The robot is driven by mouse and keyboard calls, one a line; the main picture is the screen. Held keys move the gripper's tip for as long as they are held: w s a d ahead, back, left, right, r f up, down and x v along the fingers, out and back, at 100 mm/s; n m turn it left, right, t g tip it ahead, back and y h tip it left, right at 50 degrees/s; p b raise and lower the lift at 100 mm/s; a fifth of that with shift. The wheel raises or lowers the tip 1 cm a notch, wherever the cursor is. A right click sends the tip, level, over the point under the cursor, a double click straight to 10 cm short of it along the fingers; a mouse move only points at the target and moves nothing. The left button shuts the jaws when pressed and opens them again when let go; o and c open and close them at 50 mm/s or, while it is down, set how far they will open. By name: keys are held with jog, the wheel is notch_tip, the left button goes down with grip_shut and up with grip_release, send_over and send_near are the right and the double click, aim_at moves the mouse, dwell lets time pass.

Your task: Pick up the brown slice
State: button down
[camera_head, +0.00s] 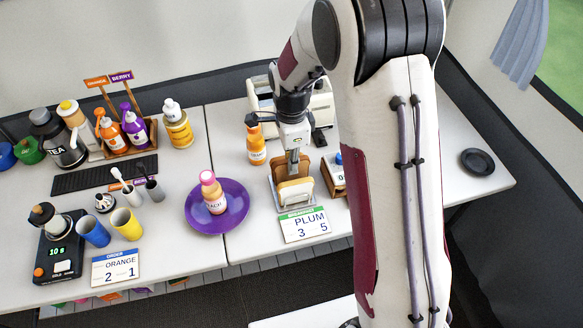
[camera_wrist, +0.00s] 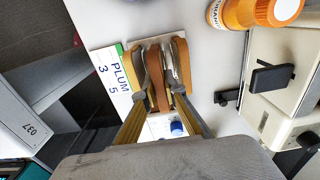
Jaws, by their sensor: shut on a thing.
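The brown slice (camera_wrist: 154,88) stands on edge in the middle of a small rack, with lighter tan slices on both sides of it in the wrist view. My gripper (camera_wrist: 160,66) reaches down into the rack, its fingers on either side of the brown slice and shut on it. In the head view my gripper (camera_head: 293,160) points down over the rack, and a tan slice (camera_head: 295,192) faces the front. The fingers partly hide the brown slice. I see no clear gap between it and the rack.
A PLUM card (camera_head: 305,226) lies in front of the rack. A white toaster (camera_head: 319,104) stands behind, an orange bottle (camera_head: 256,144) to the left. A purple plate (camera_head: 232,220) holds a PEACH bottle (camera_head: 213,195). A black disc (camera_head: 477,162) lies at right.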

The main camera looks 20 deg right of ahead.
jog(key=shift+r, duration=3.15)
